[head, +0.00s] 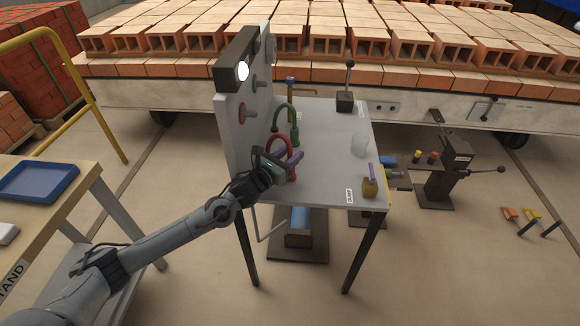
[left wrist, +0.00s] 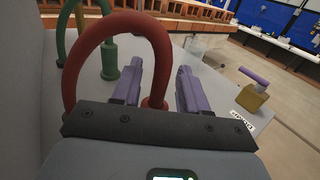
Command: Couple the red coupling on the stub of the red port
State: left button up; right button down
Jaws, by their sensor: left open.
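The red coupling (left wrist: 155,102) is the lower end of a red hose (left wrist: 108,32) that arches up from the left in the left wrist view. In the head view the red hose (head: 277,141) curves beside the upright panel. My left gripper (head: 288,157) is open, and in the left wrist view its two purple fingers (left wrist: 160,80) stand on either side of the coupling. Whether either finger touches it I cannot tell. The red port (head: 242,115) is on the panel, with a short grey stub pointing right and nothing on it. My right gripper is not in view.
A green hose (head: 281,112) with a green coupling (head: 295,137) stands just behind. The tabletop's middle is clear.

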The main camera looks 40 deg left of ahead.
pick_arm(q)
grip_shut()
jog(key=shift+r, duration=0.1)
dwell(0.3)
